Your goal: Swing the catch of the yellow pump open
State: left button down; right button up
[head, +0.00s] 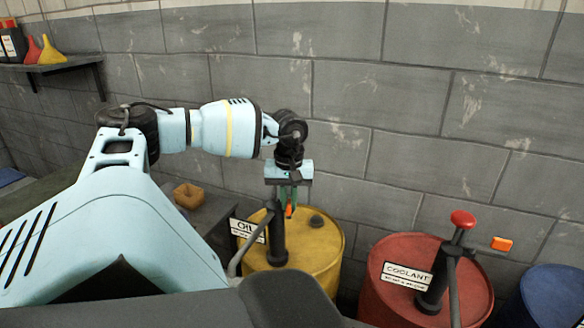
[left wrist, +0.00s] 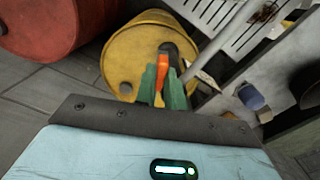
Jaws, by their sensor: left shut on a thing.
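The dark pump (head: 277,240) stands upright on the yellow drum (head: 318,245), which carries a sign reading OIL (head: 246,229). Its orange catch (head: 290,211) is at the pump's top, partly hidden by my fingers. My left gripper (head: 289,200) points down over the pump and is shut on the catch. In the left wrist view the green fingers (left wrist: 162,88) are on either side of the orange catch (left wrist: 161,78), with the yellow drum (left wrist: 130,50) behind. The pump's top is mostly hidden there. My right gripper is in neither view.
A red drum (head: 385,292) with a COOLANT sign stands to the right; its pump has a red knob (head: 463,219) and an orange catch (head: 501,243) jutting right. A blue drum (head: 553,297) is farther right. The block wall (head: 400,110) rises behind.

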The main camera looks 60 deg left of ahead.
pick_arm(q)
jog(key=shift+s+a+m, duration=0.15)
jog(key=shift+s+m, duration=0.2)
jog(key=shift+m, duration=0.45)
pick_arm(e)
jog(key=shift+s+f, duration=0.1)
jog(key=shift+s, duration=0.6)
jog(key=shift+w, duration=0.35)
pick_arm(q)
jog(key=c, duration=1.5)
grip_release()
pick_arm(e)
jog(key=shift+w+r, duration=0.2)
pick_arm(q)
jog(key=shift+r, duration=0.1)
